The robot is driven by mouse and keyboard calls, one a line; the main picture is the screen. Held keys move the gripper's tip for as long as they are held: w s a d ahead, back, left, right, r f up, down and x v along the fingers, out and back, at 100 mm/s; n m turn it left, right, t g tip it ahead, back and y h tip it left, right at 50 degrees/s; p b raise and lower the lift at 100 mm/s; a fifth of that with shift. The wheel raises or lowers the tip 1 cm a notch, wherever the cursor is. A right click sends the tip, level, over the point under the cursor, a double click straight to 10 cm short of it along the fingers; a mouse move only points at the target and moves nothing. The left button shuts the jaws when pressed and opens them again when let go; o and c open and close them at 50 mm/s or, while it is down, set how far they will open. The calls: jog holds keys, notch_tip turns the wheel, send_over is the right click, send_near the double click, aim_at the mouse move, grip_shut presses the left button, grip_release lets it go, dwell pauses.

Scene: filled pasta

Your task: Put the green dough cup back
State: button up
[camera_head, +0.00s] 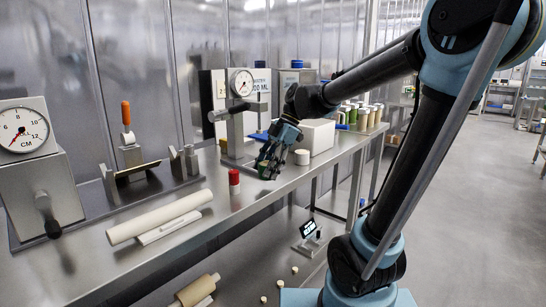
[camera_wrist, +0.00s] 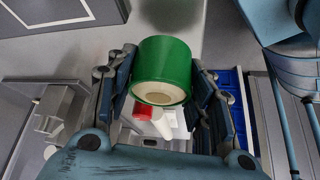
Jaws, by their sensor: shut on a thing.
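The green dough cup (camera_wrist: 163,66) is a green cylinder with a pale, dough-coloured end that faces the wrist camera. My gripper (camera_wrist: 163,85) is shut on it, with one finger on each side. In the head view my gripper (camera_head: 268,158) is over the steel counter, and a small part of the green cup (camera_head: 264,170) shows below its fingers. I cannot tell whether the cup touches the counter. A red cup (camera_head: 234,177) stands on the counter to the left of my gripper. A white cup (camera_head: 302,157) stands just to its right.
A white box (camera_head: 316,136) stands behind the white cup, with several capped cups (camera_head: 365,117) in a row farther back. A gauge stand (camera_head: 236,120) rises behind my gripper. A rolling pin (camera_head: 160,215) lies at the front left. The counter (camera_head: 240,208) drops off toward the lower shelf.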

jog(key=shift+a, duration=0.1)
jog(key=w+r+m, duration=0.1)
jog(key=w, duration=0.3)
jog(key=w+r+m+t, duration=0.1)
jog(key=w, duration=0.3)
jog(key=w+m+t, duration=0.1)
jog(key=w+m, duration=0.1)
jog(key=w, duration=0.2)
jog(key=shift+a+r+y, duration=0.2)
jog(key=shift+r+y, duration=0.1)
jog(key=shift+r, duration=0.1)
jog(key=w+d+r+m+t, duration=0.15)
jog(key=w+m, duration=0.25)
jog(key=w, duration=0.5)
jog(key=w+r+m+t, duration=0.2)
jog(key=w+r+m, duration=0.1)
jog(key=w, duration=0.5)
jog(key=shift+m, duration=0.3)
jog(key=shift+w+f, duration=0.2)
jog(key=shift+f, duration=2.35)
jog(key=shift+w+f, duration=0.2)
jog(key=shift+f, duration=2.35)
jog(key=o, duration=1.2)
jog(key=shift+o, duration=0.2)
